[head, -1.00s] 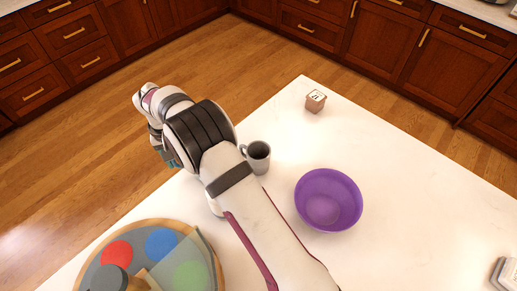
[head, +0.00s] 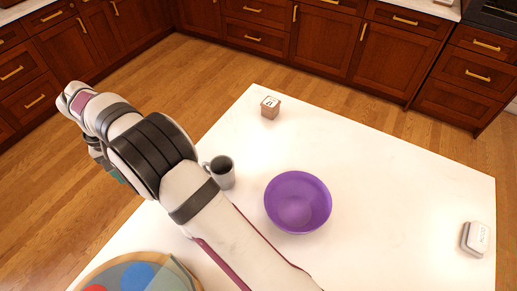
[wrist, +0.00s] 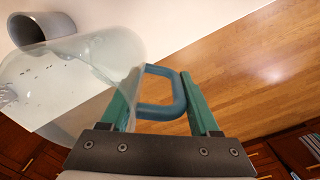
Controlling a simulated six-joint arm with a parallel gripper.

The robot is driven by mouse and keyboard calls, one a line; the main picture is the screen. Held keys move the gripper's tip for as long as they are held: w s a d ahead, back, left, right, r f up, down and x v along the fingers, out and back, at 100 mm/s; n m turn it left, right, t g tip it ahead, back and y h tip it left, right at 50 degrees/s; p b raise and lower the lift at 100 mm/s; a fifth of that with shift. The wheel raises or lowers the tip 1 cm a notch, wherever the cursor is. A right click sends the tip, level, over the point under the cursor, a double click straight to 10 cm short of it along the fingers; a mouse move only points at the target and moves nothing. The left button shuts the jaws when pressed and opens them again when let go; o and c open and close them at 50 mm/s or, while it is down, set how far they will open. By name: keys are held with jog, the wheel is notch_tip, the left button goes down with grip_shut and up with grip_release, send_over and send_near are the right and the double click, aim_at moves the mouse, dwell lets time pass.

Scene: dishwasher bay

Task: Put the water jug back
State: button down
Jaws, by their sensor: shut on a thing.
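The water jug (wrist: 75,68) is clear and see-through with a blue handle (wrist: 160,113); it shows at the left of the wrist view, tilted in the picture. My gripper (wrist: 161,76) has teal fingers and is shut on the handle. In the head view only a bit of teal shows beneath my wrist, past the left edge of the white counter (head: 380,200). My arm hides the jug there.
A grey mug (head: 222,174) stands close beside my arm; it also shows in the wrist view (wrist: 40,32). A purple bowl (head: 298,202), a small box (head: 270,107), a white-and-grey block (head: 475,239) and a round tray (head: 100,272) are on the counter. Wood floor lies beyond.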

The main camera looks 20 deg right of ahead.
notch_tip(320, 180, up, 6)
jog(key=shift+r, duration=0.1)
jog(key=shift+w+d+r, duration=0.1)
jog(key=shift+d+r, duration=0.1)
jog(key=shift+r, duration=0.1)
jog(key=w+d, duration=0.3)
jog(key=d, duration=1)
jog(key=w+d, duration=0.3)
jog(key=d, duration=1.1)
jog(key=s+d+m, duration=0.1)
jog(key=s+d, duration=0.4)
jog(key=d, duration=0.6)
jog(key=s+d, duration=0.4)
jog(key=d, duration=0.8)
jog(key=shift+w+a+f, duration=1.35)
jog(key=shift+a+f, duration=0.05)
jog(key=shift+f, duration=1.3)
jog(key=shift+w+a+f, duration=1.35)
jog(key=shift+w+f, duration=0.05)
jog(key=shift+f, duration=1.3)
jog(key=shift+w+a+f, duration=1.35)
jog(key=shift+a+f, duration=0.05)
jog(key=shift+f, duration=1.3)
